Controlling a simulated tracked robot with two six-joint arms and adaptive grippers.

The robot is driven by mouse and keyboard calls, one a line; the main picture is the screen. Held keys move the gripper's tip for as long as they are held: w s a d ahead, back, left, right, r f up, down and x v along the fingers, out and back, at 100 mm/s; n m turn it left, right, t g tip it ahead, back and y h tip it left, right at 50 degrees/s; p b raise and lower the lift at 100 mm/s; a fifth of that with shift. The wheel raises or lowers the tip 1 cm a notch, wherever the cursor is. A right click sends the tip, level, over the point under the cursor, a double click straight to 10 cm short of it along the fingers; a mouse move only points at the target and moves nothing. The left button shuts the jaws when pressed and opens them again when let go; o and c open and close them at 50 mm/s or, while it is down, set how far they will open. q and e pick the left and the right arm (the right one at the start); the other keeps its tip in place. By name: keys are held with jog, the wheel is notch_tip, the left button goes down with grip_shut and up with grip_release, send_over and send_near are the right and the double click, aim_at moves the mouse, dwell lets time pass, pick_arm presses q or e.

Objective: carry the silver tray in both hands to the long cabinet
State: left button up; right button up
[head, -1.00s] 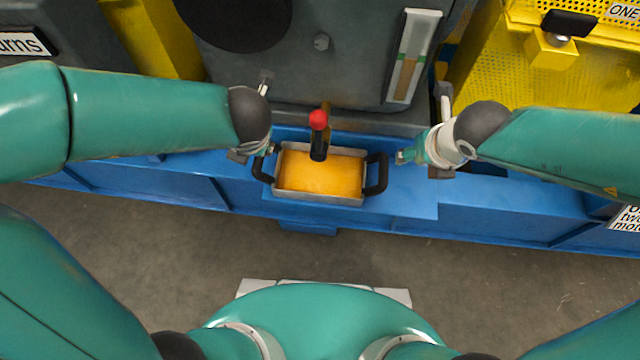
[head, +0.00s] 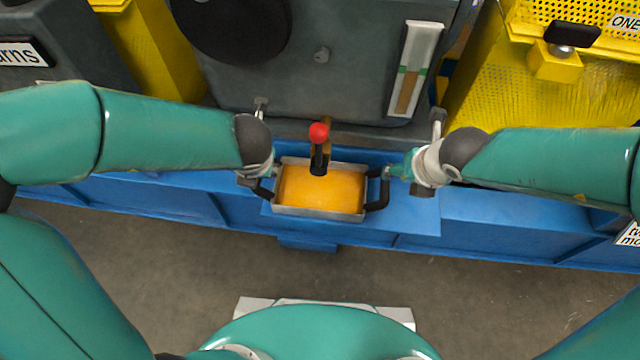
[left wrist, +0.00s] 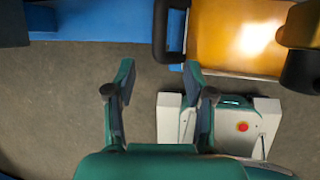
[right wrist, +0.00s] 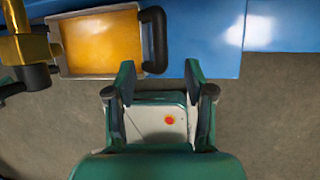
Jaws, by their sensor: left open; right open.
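The silver tray (head: 318,213), with an orange interior and a black handle at each end, rests on a blue ledge. Its rim also shows in the left wrist view (left wrist: 240,74) and the right wrist view (right wrist: 98,76). My left gripper (head: 266,174) is open at the left handle (head: 262,190); in the left wrist view that handle (left wrist: 171,35) lies beyond the fingertips. My right gripper (head: 394,171) is open close to the right handle (head: 381,190); in the right wrist view that handle (right wrist: 155,40) lies beyond and left of centre between the fingers. Neither holds the tray. I cannot identify the long cabinet.
A lever with a red knob (head: 319,133) juts over the tray's back edge. A grey machine housing (head: 330,80) with a sight gauge (head: 413,70) stands behind. Yellow guards (head: 570,90) are at both sides. The blue base (head: 490,215) runs along the front, with bare floor before it.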

aim_at(387, 182)
pick_arm(q)
jog(key=x, duration=1.2)
pick_arm(e)
jog(key=x, duration=1.2)
pick_arm(q)
jog(key=shift+c, duration=0.2)
pick_arm(e)
jog(key=shift+d, duration=0.1)
jog(key=shift+c, duration=0.2)
pick_arm(q)
grip_shut()
pick_arm(e)
grip_shut()
pick_arm(q)
jog(key=shift+r, duration=0.1)
